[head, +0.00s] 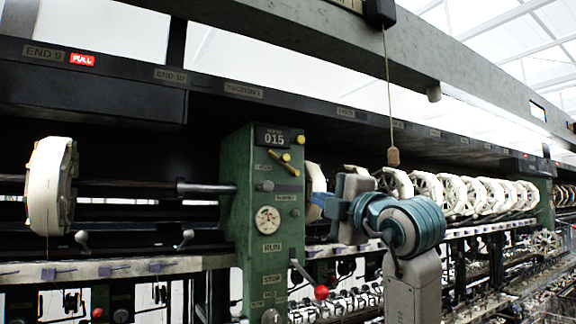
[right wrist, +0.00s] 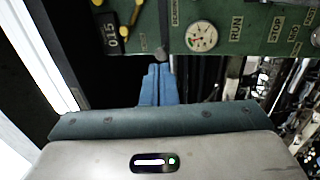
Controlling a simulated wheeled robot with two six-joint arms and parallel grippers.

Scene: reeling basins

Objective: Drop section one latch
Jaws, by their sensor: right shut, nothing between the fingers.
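The green section post (head: 262,225) carries a 015 plate, two yellow-tipped levers (head: 284,162), a grey knob (head: 265,186) and a round gauge (head: 267,220). I cannot tell which fitting is the section one latch. My right gripper (head: 318,204) is just right of the post. In the right wrist view, its blue fingers (right wrist: 158,72) are shut and empty, with the tips just below a dark grey rod with a rounded end (right wrist: 162,53); I cannot tell whether they touch. The gauge (right wrist: 201,37) also shows there. My left gripper is not in view.
A red-ball lever (head: 321,292) sticks out low on the post by the RUN and STOP labels. A white reel (head: 50,185) hangs at left, and several more (head: 460,195) line the right. A cord with a wooden toggle (head: 393,156) hangs above my right wrist.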

